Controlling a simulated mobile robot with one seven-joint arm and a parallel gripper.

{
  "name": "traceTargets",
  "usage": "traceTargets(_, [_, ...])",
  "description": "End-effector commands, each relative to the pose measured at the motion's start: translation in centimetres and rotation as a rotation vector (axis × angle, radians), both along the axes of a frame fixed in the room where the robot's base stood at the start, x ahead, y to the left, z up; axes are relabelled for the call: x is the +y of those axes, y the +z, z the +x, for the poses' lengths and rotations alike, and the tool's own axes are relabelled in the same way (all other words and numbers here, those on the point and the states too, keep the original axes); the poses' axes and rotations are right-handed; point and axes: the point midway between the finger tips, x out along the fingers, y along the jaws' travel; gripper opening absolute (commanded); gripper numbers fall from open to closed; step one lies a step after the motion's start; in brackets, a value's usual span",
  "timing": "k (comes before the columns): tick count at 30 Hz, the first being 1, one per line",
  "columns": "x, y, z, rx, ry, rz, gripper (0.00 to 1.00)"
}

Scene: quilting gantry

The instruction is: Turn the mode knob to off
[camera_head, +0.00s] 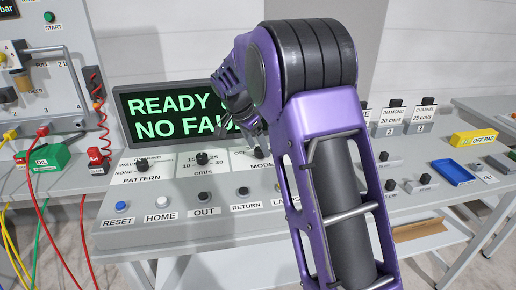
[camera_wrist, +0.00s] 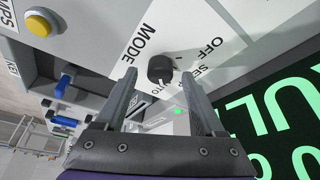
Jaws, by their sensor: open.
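The black mode knob (camera_wrist: 160,69) shows in the wrist view on the pale panel, between the word MODE and the labels OFF and SETUP. A third label is partly hidden by my finger. I cannot tell for sure which label the knob points at. My gripper (camera_wrist: 159,82) is open, with one fingertip on each side of the knob in the picture. I cannot tell whether the fingers touch it. In the head view, my arm hides the knob, and part of the MODE label (camera_head: 262,165) shows beside it.
The console (camera_head: 165,190) carries a pattern knob (camera_head: 142,164), a speed knob (camera_head: 202,158) and a row of push buttons. A display (camera_head: 165,115) with green letters stands behind it. A yellow button (camera_wrist: 40,24) sits left in the wrist view. Red and yellow cables hang at left.

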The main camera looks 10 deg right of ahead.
Motion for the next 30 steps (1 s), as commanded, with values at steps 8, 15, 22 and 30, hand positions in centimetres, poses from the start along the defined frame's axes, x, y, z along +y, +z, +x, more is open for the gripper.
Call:
traceTargets(8, [-0.27,-0.86,0.19,-0.001,0.000,0.000,0.71])
traceTargets(15, [-0.27,-0.83,0.18,-0.001,0.000,0.000,0.53])
traceTargets(22, [-0.27,-0.81,0.18,-0.001,0.000,0.000,0.12])
traceTargets(30, [-0.28,-0.81,0.17,-0.001,0.004,0.000,0.00])
